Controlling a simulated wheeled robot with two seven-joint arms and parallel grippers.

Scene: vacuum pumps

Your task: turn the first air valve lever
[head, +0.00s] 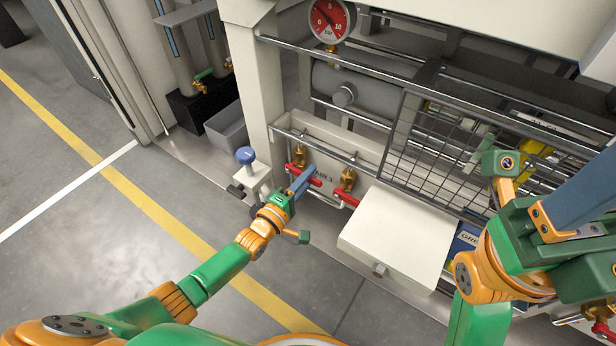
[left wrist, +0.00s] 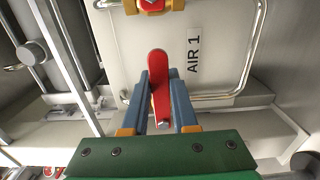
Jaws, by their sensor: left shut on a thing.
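The first air valve has a brass body (head: 300,154) and a red lever (head: 314,181), low on a pale panel labelled AIR 1 (head: 323,176). My left gripper (head: 302,181) is at this lever. In the left wrist view the red lever (left wrist: 158,68) stands between the two blue-grey fingers of my left gripper (left wrist: 160,90), which is shut on it. A second brass valve (head: 347,180) with a red lever (head: 346,199) sits to the right. My right gripper (head: 590,190) is large at the right edge, clear of the valves; its fingertips are not clearly shown.
A blue knob (head: 245,155) on a white post stands left of the valves. A white box (head: 395,240) juts out at the right, and a wire mesh guard (head: 440,150) is above it. A metal rail (head: 325,148) runs above the valves. Floor at left is clear.

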